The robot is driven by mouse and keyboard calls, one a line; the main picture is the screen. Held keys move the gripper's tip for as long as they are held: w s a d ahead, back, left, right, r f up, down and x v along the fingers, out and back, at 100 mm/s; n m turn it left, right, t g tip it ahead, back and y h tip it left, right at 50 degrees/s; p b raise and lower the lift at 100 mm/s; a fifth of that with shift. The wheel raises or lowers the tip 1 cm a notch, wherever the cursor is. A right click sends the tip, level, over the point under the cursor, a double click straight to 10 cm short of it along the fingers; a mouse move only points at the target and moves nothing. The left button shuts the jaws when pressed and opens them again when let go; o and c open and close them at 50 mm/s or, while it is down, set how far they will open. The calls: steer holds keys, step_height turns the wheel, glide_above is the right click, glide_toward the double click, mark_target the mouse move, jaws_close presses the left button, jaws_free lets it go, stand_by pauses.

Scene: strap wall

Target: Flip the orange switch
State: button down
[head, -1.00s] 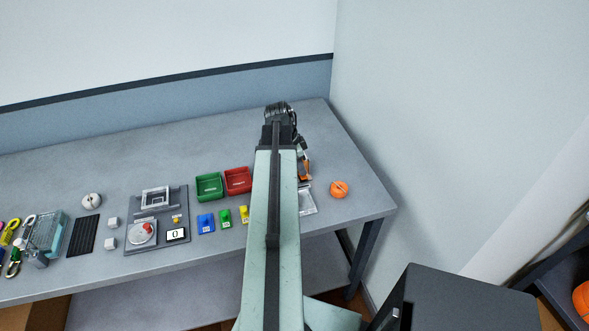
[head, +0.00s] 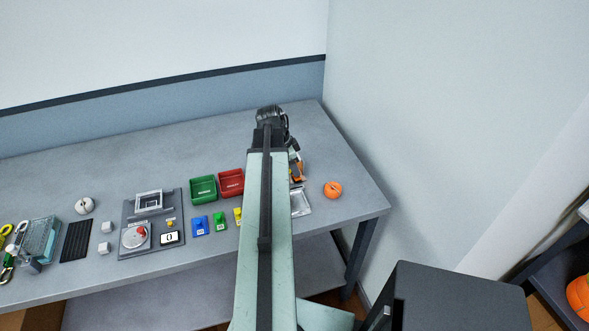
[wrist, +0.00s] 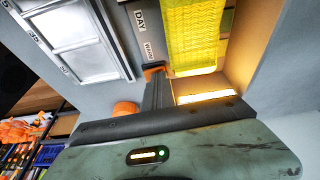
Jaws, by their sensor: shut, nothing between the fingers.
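My gripper (head: 297,171) hangs from the end of my raised arm over the right part of the workbench. My arm hides part of the bench.
An orange ball (head: 332,190) lies right of the tray. Red (head: 231,184) and green (head: 203,189) bins stand left of my arm, with small blue (head: 200,226), green and yellow pieces in front. A wall (head: 430,120) rises at the right. The bench's back is clear.

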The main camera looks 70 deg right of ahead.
steer(key=shift+a, duration=0.6)
steer(key=w+r+p, duration=0.2)
steer(key=r+p, duration=0.4)
steer(key=p, duration=0.1)
steer(key=w+d+r+p, duration=0.1)
steer(key=r+p, duration=0.6)
steer(key=shift+w+d+r, duration=0.2)
steer(key=shift+w+d, duration=0.1)
steer(key=shift+w, duration=0.05)
steer(key=shift+w, duration=0.1)
